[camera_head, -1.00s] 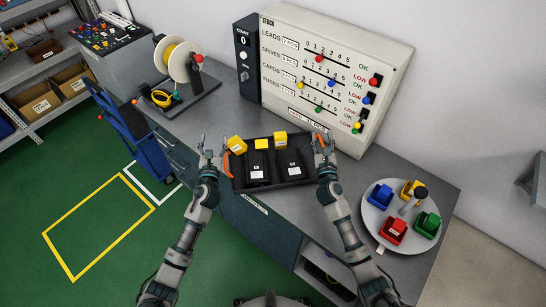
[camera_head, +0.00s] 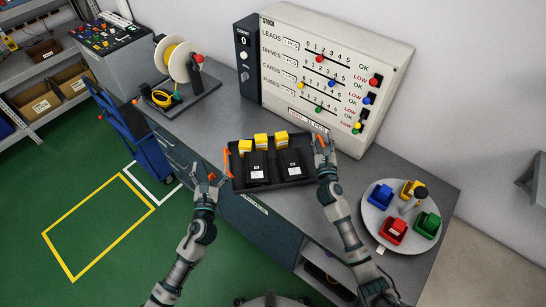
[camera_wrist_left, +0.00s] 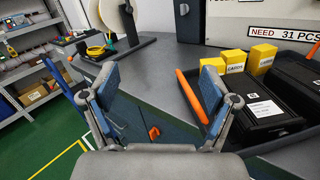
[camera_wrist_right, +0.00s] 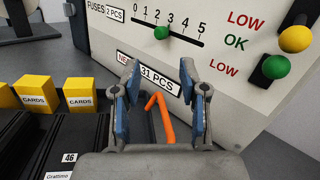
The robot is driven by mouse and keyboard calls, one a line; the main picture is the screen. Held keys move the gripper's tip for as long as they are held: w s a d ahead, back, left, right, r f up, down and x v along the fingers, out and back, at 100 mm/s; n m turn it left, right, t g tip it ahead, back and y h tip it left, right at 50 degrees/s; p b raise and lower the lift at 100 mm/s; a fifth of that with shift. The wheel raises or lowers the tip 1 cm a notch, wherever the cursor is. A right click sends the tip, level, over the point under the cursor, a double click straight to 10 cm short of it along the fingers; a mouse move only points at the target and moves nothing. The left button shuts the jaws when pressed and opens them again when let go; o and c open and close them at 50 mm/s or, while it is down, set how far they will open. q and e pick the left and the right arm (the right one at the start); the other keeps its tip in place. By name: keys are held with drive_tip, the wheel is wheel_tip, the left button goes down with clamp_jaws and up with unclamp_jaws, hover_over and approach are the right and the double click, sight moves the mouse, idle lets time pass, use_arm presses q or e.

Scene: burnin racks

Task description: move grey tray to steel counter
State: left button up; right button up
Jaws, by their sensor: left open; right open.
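The dark grey tray (camera_head: 270,183) sits on the steel counter (camera_head: 290,215) in front of the stock panel. It has an orange handle at each end and holds black boxes (camera_head: 256,167) and yellow card boxes (camera_head: 262,140). My left gripper (camera_head: 208,178) is open and empty, left of the tray and apart from its left handle (camera_wrist_left: 192,97). My right gripper (camera_head: 322,142) is open at the tray's right end. In the right wrist view the right orange handle (camera_wrist_right: 162,112) shows between its open fingers, not gripped.
The stock panel (camera_head: 335,75) stands behind the tray. A cable reel (camera_head: 180,62) is at the left on the counter. A round white plate (camera_head: 378,222) with coloured bins is at the right. A blue cart (camera_head: 140,135) stands on the floor at the left.

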drive_tip(key=shift+w+d+f, duration=0.1)
drive_tip(key=shift+d+f, duration=0.05)
drive_tip(key=shift+d, duration=0.55)
drive_tip(key=o, duration=0.6)
drive_tip(key=shift+d, duration=0.1)
drive_tip(key=shift+o, duration=1.1)
use_arm(q)
drive_tip(key=shift+s+d, duration=0.2)
drive_tip(key=shift+s, duration=0.3)
use_arm(e)
drive_tip(key=s+a, duration=0.2)
drive_tip(key=s, duration=1)
drive_tip(key=shift+f, duration=0.45)
use_arm(q)
drive_tip(key=shift+d, duration=0.25)
use_arm(e)
drive_tip(key=shift+d, duration=0.25)
use_arm(q)
drive_tip(key=shift+d, duration=0.1)
use_arm(e)
drive_tip(key=shift+f, duration=0.1)
